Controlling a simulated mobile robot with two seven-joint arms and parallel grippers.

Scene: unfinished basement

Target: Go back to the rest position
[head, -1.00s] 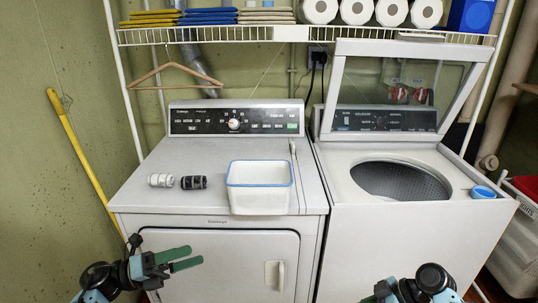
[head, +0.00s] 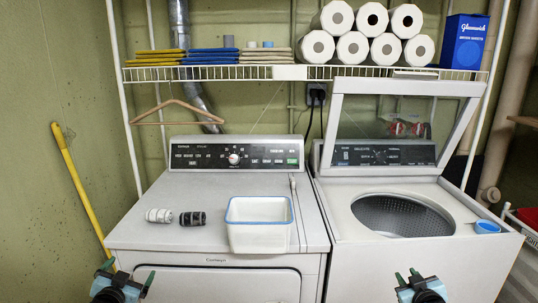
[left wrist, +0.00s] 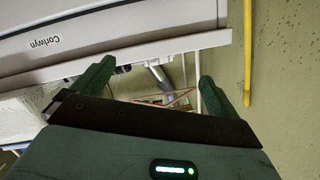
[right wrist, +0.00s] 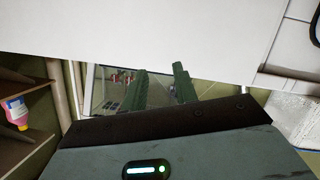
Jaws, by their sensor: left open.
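My left gripper (head: 127,277) is low at the front of the dryer, in front of its door. Its green fingers are wide apart and empty, as the left wrist view (left wrist: 153,80) shows. My right gripper (head: 407,276) is low in front of the washer. In the right wrist view (right wrist: 160,75) its fingers stand a narrow gap apart with nothing between them. Both grippers point forward, apart from the machines as far as I can tell.
On the dryer (head: 160,235) are a white bin (head: 260,240), a white roll (head: 158,215) and a black roll (head: 193,218). The washer lid (head: 400,120) is up; a blue cup (head: 487,226) sits on its right edge. A yellow pole (head: 80,190) leans left.

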